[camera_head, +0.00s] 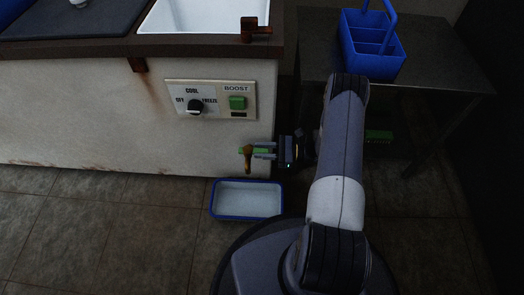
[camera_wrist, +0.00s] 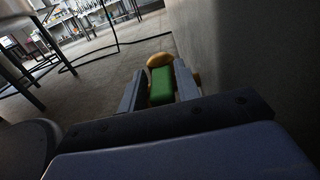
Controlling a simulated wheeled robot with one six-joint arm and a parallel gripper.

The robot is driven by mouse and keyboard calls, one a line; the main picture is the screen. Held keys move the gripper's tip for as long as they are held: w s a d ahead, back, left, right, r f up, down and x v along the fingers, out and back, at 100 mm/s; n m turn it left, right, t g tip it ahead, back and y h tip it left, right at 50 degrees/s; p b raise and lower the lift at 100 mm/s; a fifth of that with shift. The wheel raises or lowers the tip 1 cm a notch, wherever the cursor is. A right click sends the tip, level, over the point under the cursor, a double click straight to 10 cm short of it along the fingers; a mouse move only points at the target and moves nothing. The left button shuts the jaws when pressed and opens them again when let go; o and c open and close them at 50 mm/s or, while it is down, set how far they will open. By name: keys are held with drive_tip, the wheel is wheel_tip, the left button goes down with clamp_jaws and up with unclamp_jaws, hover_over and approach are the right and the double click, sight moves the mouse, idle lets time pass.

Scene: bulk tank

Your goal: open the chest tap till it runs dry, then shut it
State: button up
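The chest tap (camera_head: 247,157) is a small brass-brown fitting low on the right of the white chest's front. Its green handle (camera_wrist: 161,86) lies between the two fingers of my gripper (camera_wrist: 160,92) in the wrist view, with the rounded brass body (camera_wrist: 160,60) just beyond. In the head view my gripper (camera_head: 265,150) reaches the tap from the right, its fingers on either side of the handle. The fingers lie close to the handle; whether they press on it I cannot tell. I see no clear stream from the spout. A blue-rimmed basin (camera_head: 213,203) stands on the floor below.
The rust-stained chest (camera_head: 75,120) has a control panel (camera_head: 210,99) with a black knob and a green switch. A steel table (camera_head: 430,75) at the right holds a blue caddy (camera_head: 372,50). In the wrist view, the chest wall (camera_wrist: 235,50) runs close along the right.

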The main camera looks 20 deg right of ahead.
drive_tip(key=shift+a, duration=0.15)
clamp_jaws()
idle(0.4)
